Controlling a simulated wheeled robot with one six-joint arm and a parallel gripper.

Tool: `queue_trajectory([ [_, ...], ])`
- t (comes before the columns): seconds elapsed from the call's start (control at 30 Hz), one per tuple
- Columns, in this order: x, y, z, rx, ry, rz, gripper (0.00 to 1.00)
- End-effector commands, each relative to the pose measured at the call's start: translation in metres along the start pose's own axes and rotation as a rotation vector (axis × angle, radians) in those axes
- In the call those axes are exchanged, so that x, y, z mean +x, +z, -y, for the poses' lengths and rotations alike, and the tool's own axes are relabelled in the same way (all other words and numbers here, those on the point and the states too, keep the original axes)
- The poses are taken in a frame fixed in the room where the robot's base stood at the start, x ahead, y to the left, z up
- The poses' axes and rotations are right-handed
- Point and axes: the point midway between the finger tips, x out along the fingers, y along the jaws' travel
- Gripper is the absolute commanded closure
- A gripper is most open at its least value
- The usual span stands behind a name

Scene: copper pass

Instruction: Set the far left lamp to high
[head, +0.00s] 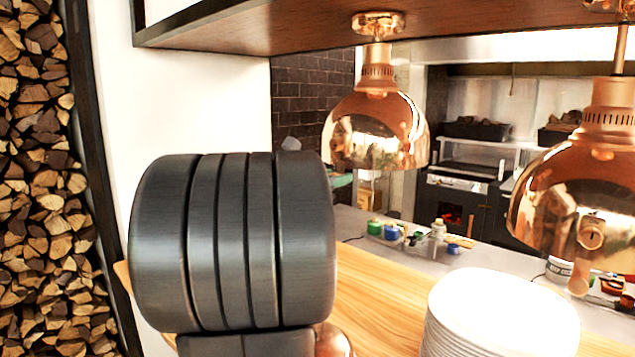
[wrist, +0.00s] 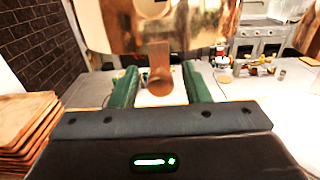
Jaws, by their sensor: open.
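Two copper lamps show in the head view: the left one of the two (head: 375,130) hangs near the middle, and another (head: 585,180) hangs at the right. The wrist view has a copper lamp shade (wrist: 155,25) close up across the top, with a round-ended copper lever (wrist: 160,82) below it. My gripper (wrist: 160,72) is open, with its green fingers to the left and right of this lever; I cannot tell whether they touch it. In the head view my dark arm hides the gripper. I cannot read the lamp's setting.
A stack of white plates (head: 500,315) stands on the wooden counter (head: 375,300) at the front right. Bottles and small tubs (head: 400,234) stand on the grey worktop behind. A wooden shelf (head: 240,32) runs overhead. Stacked wooden boards (wrist: 28,130) are at left in the wrist view.

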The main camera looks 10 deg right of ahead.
Motion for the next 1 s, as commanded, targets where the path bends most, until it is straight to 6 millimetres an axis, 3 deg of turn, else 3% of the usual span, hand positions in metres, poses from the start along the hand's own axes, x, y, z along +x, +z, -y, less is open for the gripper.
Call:
queue_trajectory([
  [0.6,-0.106,-0.001,-0.001,0.002,0.006,0.001,0.57],
  [0.8,-0.127,0.0,-0.001,0.001,0.004,0.002,0.57],
  [1.0,-0.134,0.0,0.0,0.001,0.002,0.001,0.57],
])
